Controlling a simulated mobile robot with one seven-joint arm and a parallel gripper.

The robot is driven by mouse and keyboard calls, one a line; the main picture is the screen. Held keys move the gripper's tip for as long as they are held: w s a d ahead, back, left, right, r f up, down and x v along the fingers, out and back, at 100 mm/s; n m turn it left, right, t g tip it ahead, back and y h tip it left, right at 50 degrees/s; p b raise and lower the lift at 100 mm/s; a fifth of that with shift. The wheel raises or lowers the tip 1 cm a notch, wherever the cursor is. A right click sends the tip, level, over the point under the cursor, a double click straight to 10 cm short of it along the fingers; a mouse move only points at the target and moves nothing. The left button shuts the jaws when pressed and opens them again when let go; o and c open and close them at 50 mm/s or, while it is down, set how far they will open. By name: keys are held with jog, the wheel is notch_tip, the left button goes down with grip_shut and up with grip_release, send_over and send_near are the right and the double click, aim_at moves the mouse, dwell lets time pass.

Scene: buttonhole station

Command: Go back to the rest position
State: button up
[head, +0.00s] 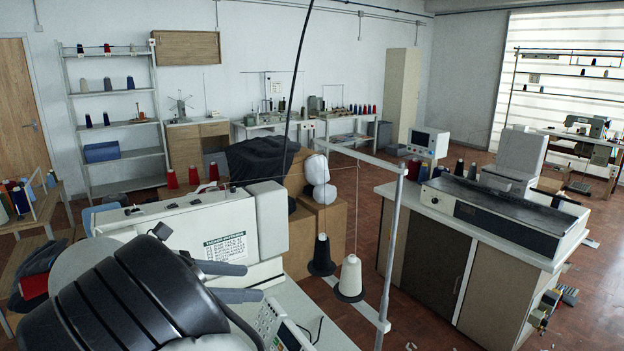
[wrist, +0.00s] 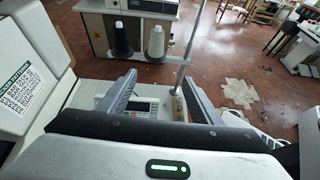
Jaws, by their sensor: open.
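My gripper (head: 254,282) is at the lower left of the head view, its two dark fingers apart with nothing between them. In the wrist view my gripper (wrist: 158,77) also shows open and empty. It is beside the front of a white sewing machine (head: 268,222) with a green-and-white label. A control panel with a small screen (head: 290,335) lies below and right of the fingers in the head view. In the wrist view the panel (wrist: 128,105) shows between and below them. No marker of a rest position is visible.
A metal thread stand (head: 394,235) rises right of my gripper, with a black cone (head: 321,256) and a white cone (head: 350,277). A cabinet (head: 470,262) with a grey-topped unit stands to the right. Cardboard boxes (head: 322,235) stand behind the machine. Brown floor is open at the lower right.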

jog(key=s+d+r+m+g+y, duration=0.25)
jog(key=d+m, duration=0.25)
jog(key=d, duration=0.5)
jog(key=s+d+r+m+g+y, duration=0.2)
jog(key=d+m+y, duration=0.15)
jog(key=d, duration=0.65)
jog(key=s+d+r+m+t+y, duration=0.1)
jog(key=s+d+m, duration=0.3)
jog(key=s+m, duration=0.4)
jog(key=s+d+r+m+t+y, duration=0.1)
jog(key=s+d+m+t+y, duration=0.1)
jog(key=s+d+m+y, duration=0.2)
jog(key=s+d+m, duration=0.1)
jog(key=s+m, duration=0.2)
jog(key=s, duration=0.3)
jog(key=shift+d+r+m, duration=0.15)
jog(key=shift+r+m, duration=0.1)
jog(key=shift+m, duration=0.1)
